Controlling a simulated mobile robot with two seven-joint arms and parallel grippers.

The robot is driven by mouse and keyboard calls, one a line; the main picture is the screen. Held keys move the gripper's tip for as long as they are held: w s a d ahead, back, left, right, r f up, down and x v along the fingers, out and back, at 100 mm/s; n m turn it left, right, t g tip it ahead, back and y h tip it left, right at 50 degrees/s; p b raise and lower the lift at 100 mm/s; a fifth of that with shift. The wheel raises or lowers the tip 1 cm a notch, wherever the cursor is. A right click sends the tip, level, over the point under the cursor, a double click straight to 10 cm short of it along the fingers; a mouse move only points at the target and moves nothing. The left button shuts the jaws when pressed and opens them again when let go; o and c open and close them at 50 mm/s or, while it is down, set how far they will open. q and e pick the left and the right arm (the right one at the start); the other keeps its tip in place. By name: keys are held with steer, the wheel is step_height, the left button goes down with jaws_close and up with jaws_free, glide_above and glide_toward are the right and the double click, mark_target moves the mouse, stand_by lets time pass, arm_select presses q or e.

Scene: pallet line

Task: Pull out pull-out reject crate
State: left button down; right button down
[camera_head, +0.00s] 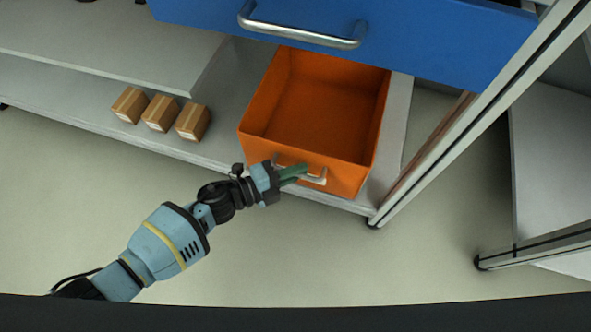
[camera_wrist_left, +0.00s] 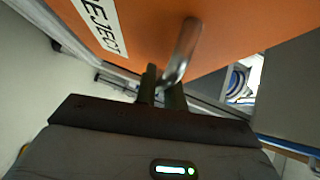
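The orange reject crate (camera_head: 345,178) is an open, empty box on the lower shelf under a blue drawer. Its front wall has a pale metal handle (camera_head: 318,181). In the left wrist view, the crate's orange front (camera_wrist_left: 150,25) carries a white label (camera_wrist_left: 103,22) reading "REJECT", and the metal handle bar (camera_wrist_left: 187,42) runs down to my fingers. My left gripper (camera_head: 300,172) reaches the handle from the left. In the left wrist view, its two dark fingers (camera_wrist_left: 162,92) are close together with the bar between them, shut on it. My right gripper is not in view.
Several small cardboard boxes (camera_head: 161,113) stand on the lower shelf left of the crate. The blue drawer (camera_head: 400,40) with a metal handle overhangs the crate's back. A metal frame post (camera_head: 470,118) stands right of it. The floor in front (camera_head: 420,260) is clear.

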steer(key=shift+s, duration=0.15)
